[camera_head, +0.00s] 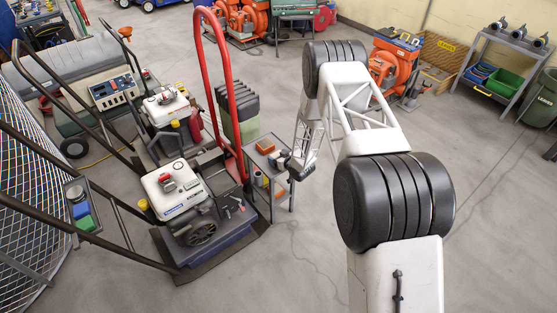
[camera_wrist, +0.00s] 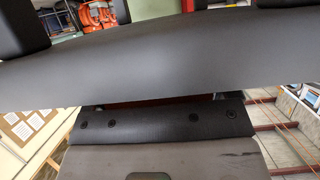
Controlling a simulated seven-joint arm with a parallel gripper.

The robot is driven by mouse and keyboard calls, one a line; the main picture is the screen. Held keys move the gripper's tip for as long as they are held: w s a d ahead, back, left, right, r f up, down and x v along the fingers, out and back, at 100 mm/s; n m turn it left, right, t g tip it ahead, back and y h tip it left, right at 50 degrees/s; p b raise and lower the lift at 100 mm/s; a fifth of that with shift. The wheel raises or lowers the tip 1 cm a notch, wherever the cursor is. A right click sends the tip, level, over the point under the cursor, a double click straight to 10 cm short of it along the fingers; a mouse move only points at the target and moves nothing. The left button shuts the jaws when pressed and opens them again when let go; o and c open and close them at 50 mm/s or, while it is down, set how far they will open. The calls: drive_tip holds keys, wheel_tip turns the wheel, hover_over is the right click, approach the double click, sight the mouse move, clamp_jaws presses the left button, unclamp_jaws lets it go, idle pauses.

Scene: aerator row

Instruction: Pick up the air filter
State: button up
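I cannot pick out an air filter with certainty in either view. In the head view, a small orange-brown block (camera_head: 265,145) sits on top of a small grey cart (camera_head: 284,196). My gripper (camera_head: 282,162) is at the cart's top, just right of and below that block. It is small and dark there, and I cannot see its fingers clearly. In the wrist view a wide dark grey surface fills the middle and hides what is behind it. A thin reddish-brown strip (camera_wrist: 150,101) shows below it. I see nothing held.
A red-handled hand truck (camera_head: 226,75) stands left of the cart, beside an engine unit (camera_head: 180,195) on a low base. Green-grey bins (camera_head: 240,112) stand behind the cart. Orange machines (camera_head: 396,62) and a shelf (camera_head: 508,67) are at the back right. The floor right of the cart is clear.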

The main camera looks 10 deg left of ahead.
drive_tip(key=c, duration=0.4)
drive_tip(key=shift+r, duration=0.2)
drive_tip(key=shift+r, duration=1.7)
drive_tip(key=s+d, duration=0.2)
drive_tip(key=s, duration=0.5)
drive_tip(key=s+d+r, duration=0.1)
drive_tip(key=s+d, duration=0.2)
drive_tip(key=s, duration=0.5)
drive_tip(key=shift+r, duration=0.1)
